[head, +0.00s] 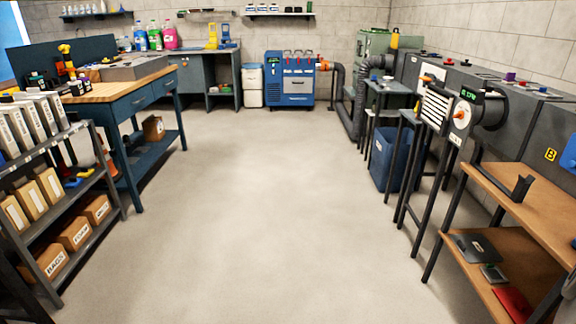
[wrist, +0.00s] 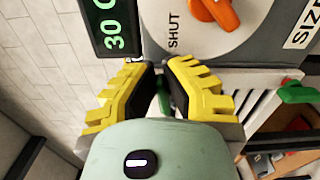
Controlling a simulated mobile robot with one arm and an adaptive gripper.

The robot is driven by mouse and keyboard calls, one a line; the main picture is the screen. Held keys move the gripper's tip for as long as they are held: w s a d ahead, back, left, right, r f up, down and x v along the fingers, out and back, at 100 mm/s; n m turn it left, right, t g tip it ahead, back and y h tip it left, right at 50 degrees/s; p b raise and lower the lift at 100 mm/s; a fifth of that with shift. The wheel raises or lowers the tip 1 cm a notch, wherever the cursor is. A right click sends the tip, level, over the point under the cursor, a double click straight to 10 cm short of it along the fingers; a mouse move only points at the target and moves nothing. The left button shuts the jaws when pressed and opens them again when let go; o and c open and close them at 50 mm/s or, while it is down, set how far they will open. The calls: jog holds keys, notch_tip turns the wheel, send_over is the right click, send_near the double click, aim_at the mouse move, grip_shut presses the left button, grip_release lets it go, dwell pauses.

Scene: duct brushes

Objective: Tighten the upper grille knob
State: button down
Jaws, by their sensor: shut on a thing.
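My gripper (wrist: 157,72) shows in the wrist view with its two yellow-backed fingers closed around a small green knob (wrist: 163,100), the upper grille knob. Only a sliver of that knob shows between the dark finger pads; the rest is hidden. A second green knob (wrist: 297,92), with a red piece beside it, stands apart at the right, over the white grille slats (wrist: 262,120). The wrist picture is turned on its side. In the head view the slatted grille (head: 434,107) stands on a dark post at the right; I cannot make out my gripper there.
An orange dial knob (wrist: 215,12) on a round plate marked SHUT and a green-lit display (wrist: 110,30) are close to the fingers. A wooden-topped shelf (head: 540,205) stands near the grille. The floor (head: 260,190) in the middle is clear.

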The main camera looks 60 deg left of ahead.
jog(key=shift+w+a+f+m+b, duration=0.25)
jog(key=shift+f+m+b, duration=0.2)
jog(key=shift+m+b, duration=2.4)
jog(key=shift+w+a+f+m+b, duration=0.15)
jog(key=shift+f+m+b, duration=0.3)
jog(key=shift+m+b, duration=2.4)
jog(key=shift+w+a+f+m+b, duration=0.15)
jog(key=shift+a+f+m+b, duration=0.25)
jog(key=shift+m+b, duration=2.45)
jog(key=shift+m+p, duration=0.7)
jog(key=shift+m, duration=0.25)
jog(key=c, duration=1)
grip_release()
jog(key=shift+r, duration=0.1)
jog(key=shift+c, duration=0.2)
jog(key=v, duration=0.7)
jog(key=shift+a, duration=0.2)
